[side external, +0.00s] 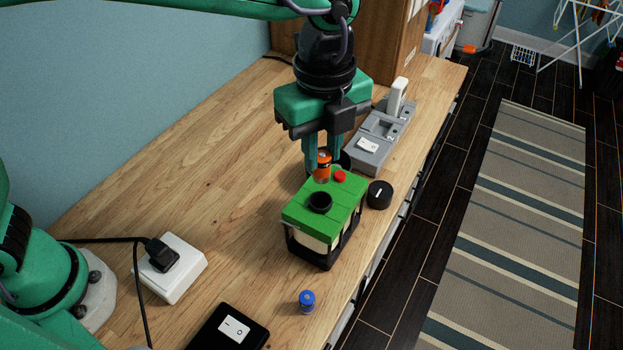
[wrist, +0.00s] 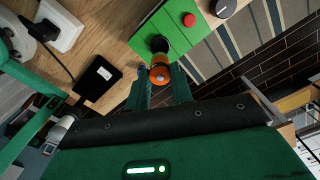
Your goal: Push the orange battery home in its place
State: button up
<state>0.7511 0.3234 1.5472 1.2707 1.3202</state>
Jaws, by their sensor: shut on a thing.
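The orange battery (side external: 322,168) is upright between the fingers of my gripper (side external: 321,160), which is shut on it. It also shows in the wrist view (wrist: 160,75) between the two fingertips (wrist: 160,80). The battery is over the back left part of a box with a green top (side external: 318,222). I cannot tell whether its lower end is in an opening or just above the top. A black ring-shaped socket (side external: 320,202) stands on the green top nearer the camera, and shows just beyond the battery in the wrist view (wrist: 159,44). A red button (side external: 340,176) is beside the battery.
A black round cap (side external: 380,194) lies right of the box. A small blue cylinder (side external: 307,301) stands in front. A black switch box (side external: 230,328) and a white socket block (side external: 172,270) are front left. A grey device (side external: 378,140) stands behind.

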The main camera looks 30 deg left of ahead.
aim_at(322, 172)
jog(key=shift+f, duration=0.2)
jog(key=shift+f, duration=2.25)
jog(key=shift+f, duration=1.7)
dwell(3.8)
